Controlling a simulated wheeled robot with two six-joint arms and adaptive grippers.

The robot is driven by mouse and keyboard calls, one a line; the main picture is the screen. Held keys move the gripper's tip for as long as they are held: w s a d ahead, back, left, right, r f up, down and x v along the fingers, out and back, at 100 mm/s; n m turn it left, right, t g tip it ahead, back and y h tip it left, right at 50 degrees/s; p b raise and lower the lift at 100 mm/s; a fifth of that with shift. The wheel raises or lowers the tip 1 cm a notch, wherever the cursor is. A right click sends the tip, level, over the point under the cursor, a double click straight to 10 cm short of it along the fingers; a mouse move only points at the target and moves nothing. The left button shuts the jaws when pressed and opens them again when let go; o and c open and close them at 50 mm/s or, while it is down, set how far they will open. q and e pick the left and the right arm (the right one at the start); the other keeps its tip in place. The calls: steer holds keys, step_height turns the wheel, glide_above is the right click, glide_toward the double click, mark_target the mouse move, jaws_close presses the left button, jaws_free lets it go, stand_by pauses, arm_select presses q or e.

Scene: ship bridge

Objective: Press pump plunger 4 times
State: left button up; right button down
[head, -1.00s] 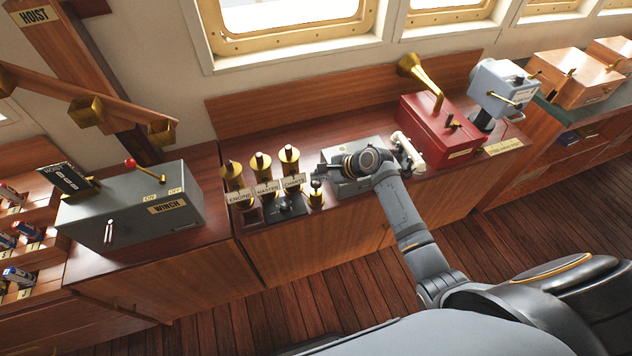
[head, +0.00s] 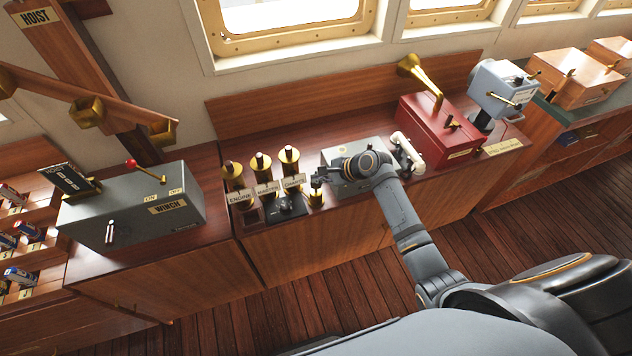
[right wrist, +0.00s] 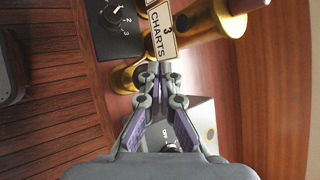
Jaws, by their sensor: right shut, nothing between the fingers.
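A small brass pump (head: 316,200) stands at the front of the wooden counter, right of the black dial panel. My right gripper (head: 317,182) is over its top, fingers shut and empty, and hides the plunger. Whether the fingertips touch the plunger, I cannot tell. In the right wrist view the shut fingertips (right wrist: 158,68) lie beside and partly over the brass of the pump (right wrist: 124,78). My left gripper is not in view.
Three brass cylinders labelled ENGINE, MASTER and CHARTS (head: 290,165) stand behind the black dial panel (head: 287,207). A grey box (head: 345,188) sits under my right wrist. A white handset (head: 407,152) and a red box (head: 440,135) are farther right. The grey WINCH box (head: 135,205) is left.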

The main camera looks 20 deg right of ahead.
mark_target(318, 184)
steer(key=shift+f+b, duration=0.5)
steer(key=shift+f, duration=1.1)
stand_by(1.4)
steer(key=shift+r+p, duration=2)
steer(key=shift+p, duration=0.55)
step_height(318, 184, up, 5)
steer(key=p, duration=0.5)
steer(key=shift+r, duration=0.1)
stand_by(0.4)
